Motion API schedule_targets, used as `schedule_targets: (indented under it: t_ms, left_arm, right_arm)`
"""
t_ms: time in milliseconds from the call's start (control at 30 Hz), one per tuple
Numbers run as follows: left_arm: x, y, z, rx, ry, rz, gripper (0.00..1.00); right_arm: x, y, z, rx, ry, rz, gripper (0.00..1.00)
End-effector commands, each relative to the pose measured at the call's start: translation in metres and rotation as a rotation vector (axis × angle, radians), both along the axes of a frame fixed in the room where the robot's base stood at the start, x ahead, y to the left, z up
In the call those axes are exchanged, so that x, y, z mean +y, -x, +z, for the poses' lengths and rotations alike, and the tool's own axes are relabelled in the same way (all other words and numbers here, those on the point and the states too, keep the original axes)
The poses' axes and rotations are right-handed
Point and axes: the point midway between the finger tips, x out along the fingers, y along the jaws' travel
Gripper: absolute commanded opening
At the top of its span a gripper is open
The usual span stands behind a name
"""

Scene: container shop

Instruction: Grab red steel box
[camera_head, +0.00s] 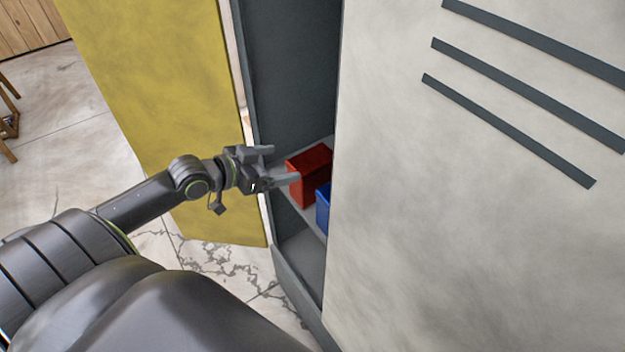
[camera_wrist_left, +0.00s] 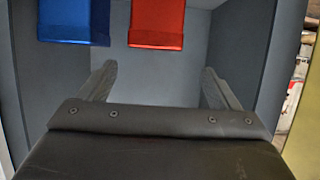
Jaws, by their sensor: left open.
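The red steel box (camera_head: 311,174) stands on a shelf inside the open grey locker, partly behind one of my left gripper's fingers in the head view. My left gripper (camera_head: 284,164) is open and empty at the locker opening, just short of the box. In the left wrist view, the red box (camera_wrist_left: 157,22) is at the top, ahead of the gap between the two open fingers (camera_wrist_left: 156,84), and apart from them. My right gripper does not show.
A blue box (camera_head: 323,208) stands beside the red one; it also shows in the left wrist view (camera_wrist_left: 74,22). The grey locker's side wall (camera_head: 290,75) and a pale slotted door (camera_head: 480,200) border the opening. A yellow door (camera_head: 165,90) stands open on the left.

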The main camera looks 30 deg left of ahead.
Motion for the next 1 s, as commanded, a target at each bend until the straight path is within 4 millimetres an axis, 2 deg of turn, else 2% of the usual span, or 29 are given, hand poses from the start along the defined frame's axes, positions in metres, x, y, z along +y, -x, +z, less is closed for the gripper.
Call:
schedule_targets:
  t_ms: [300, 667, 1000]
  left_arm:
    - [-0.014, -0.036, -0.015, -0.002, 0.004, 0.001, 0.85]
    - [-0.022, -0.052, -0.021, -0.001, 0.002, 0.001, 0.85]
    - [-0.038, -0.083, -0.036, -0.001, 0.001, 0.001, 0.85]
  right_arm:
    - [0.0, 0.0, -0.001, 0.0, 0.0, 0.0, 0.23]
    - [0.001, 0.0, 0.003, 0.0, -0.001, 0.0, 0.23]
    - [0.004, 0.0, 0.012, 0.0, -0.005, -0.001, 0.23]
